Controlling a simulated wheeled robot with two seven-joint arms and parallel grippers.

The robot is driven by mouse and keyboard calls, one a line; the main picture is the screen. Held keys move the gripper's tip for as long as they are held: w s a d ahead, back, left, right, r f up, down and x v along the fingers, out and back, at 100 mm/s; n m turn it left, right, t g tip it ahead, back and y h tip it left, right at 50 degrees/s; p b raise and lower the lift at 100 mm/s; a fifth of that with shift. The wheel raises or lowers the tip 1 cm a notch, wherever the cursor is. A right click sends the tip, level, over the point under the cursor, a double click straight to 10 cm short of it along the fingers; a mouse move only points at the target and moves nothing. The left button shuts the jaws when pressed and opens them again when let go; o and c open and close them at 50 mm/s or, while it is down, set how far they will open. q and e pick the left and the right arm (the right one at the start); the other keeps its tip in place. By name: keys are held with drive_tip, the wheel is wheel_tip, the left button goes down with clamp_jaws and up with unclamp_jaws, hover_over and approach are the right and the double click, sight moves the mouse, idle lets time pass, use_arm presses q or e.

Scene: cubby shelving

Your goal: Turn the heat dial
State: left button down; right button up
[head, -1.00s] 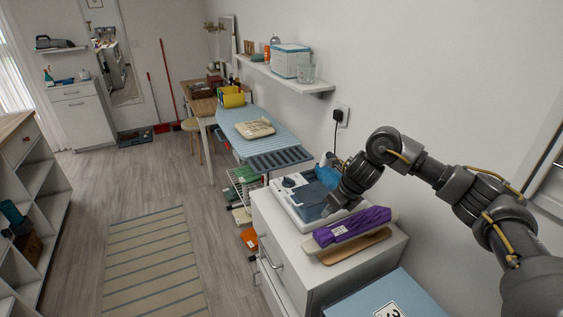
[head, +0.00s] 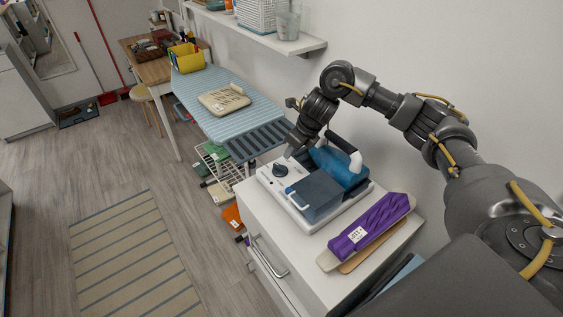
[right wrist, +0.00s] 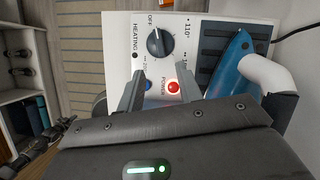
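The heat dial is a dark round knob on the white base of an iron station. It shows in the right wrist view (right wrist: 160,42) near the top and in the head view (head: 280,170). Its pointer is turned toward the upper left, near the OFF mark. My right gripper (right wrist: 160,80) is open and empty, its two fingers just short of the dial, over the panel with the red power button (right wrist: 173,87). In the head view the right gripper (head: 289,155) hangs above the dial end of the station.
The station's white base (head: 350,206) sits on a white cabinet with a blue iron (head: 338,168) on it. A purple folded item (head: 370,226) lies in front. A wall shelf (head: 255,35) is behind. An ironing board (head: 222,110) stands beyond the cabinet.

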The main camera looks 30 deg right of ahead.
sight(282, 167)
drive_tip(key=p+x, duration=0.1)
drive_tip(key=x, duration=0.8)
drive_tip(key=shift+f+p, duration=0.15)
drive_tip(key=shift+p, duration=0.15)
drive_tip(key=shift+w+a+f, duration=0.1)
drive_tip(key=shift+w+f, duration=0.1)
drive_tip(key=shift+f, duration=0.4)
clamp_jaws()
